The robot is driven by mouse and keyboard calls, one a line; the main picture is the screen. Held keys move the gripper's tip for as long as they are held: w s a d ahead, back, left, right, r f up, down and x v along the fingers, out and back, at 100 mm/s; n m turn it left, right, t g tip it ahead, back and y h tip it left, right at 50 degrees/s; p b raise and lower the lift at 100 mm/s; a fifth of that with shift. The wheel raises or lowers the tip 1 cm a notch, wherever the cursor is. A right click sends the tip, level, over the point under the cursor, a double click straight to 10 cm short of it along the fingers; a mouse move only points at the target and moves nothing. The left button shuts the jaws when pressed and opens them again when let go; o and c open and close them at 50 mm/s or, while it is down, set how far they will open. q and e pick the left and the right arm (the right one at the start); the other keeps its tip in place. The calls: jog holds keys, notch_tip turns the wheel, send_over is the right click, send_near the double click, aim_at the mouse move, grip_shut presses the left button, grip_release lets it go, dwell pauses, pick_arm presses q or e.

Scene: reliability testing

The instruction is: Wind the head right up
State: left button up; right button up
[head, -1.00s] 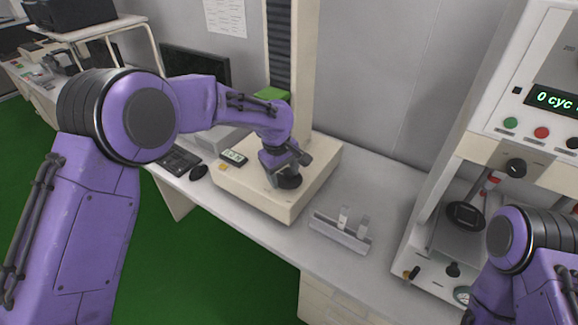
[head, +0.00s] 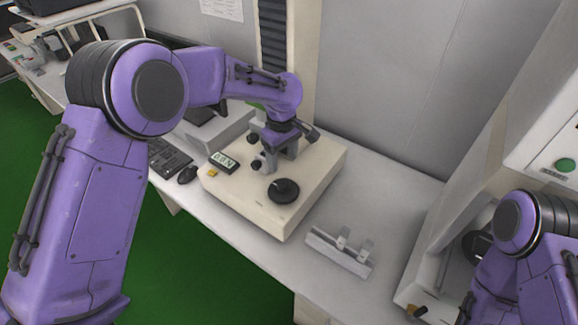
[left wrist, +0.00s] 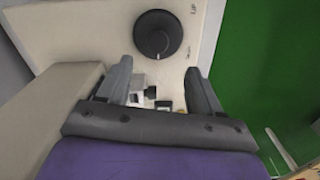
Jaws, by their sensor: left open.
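The test stand has a cream base (head: 240,204) and a tall column with a dark ribbed strip (head: 272,40). A round black knob (head: 284,190) sits on top of the base near its front. In the left wrist view the knob (left wrist: 158,36) shows with the word "Up" printed beside it. My left gripper (head: 277,156) is open and empty, behind the knob and apart from it; its two fingers also show in the left wrist view (left wrist: 160,88). My arm hides part of the column, and I cannot make out the stand's head. My right gripper is out of view.
A small digital display (head: 223,162) and a yellow button (head: 213,173) sit at the base's left. A grey rack with clips (head: 339,252) lies to the right. A mouse (head: 187,175) and keyboard (head: 168,158) are at the left. A white machine (head: 545,130) stands at the right.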

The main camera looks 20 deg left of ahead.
pick_arm(q)
jog(key=w, duration=0.1)
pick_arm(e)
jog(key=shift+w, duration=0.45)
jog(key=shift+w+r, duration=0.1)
pick_arm(q)
jog(key=p, duration=0.2)
send_over(284, 183)
jog(key=f, duration=0.4)
jog(key=shift+s+f, duration=0.2)
jog(key=shift+s, duration=0.1)
jog(key=f, duration=0.3)
jog(key=f+p, duration=0.1)
jog(key=f, duration=0.1)
jog(key=shift+w, duration=0.4)
jog(key=shift+f, duration=0.4)
jog(key=shift+s+r, duration=0.1)
jog(key=shift+s, duration=0.1)
jog(key=shift+w, duration=0.1)
jog(key=c, duration=1.1)
jog(key=shift+o, duration=0.2)
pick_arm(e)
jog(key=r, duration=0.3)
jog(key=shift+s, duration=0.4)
